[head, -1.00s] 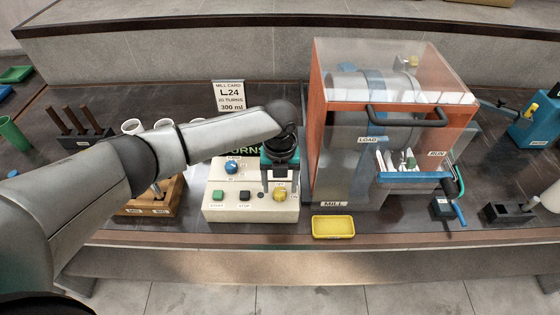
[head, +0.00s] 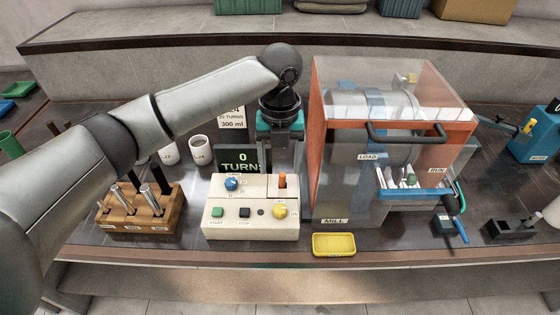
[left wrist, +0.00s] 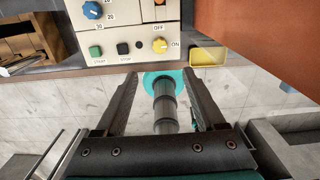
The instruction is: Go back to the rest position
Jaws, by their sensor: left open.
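My left gripper (head: 283,162) is open and empty, raised above and behind the cream control box (head: 225,193), its fingers pointing down. My left arm reaches in from the left across the upper middle of the head view. The box carries a blue dial (head: 232,184), green and black buttons, an orange lever (head: 282,181) and a yellow knob (head: 280,212). In the left wrist view, the open fingers (left wrist: 160,76) show with the yellow knob (left wrist: 160,46) beyond them. My right gripper is not in view.
The orange-sided mill (head: 318,150) with a clear cover stands close right of the gripper. A display (head: 240,161) reads 0 TURNS. A yellow tray (head: 334,244) lies at the front edge. A wooden rack (head: 120,219) and white cups (head: 198,150) are at left.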

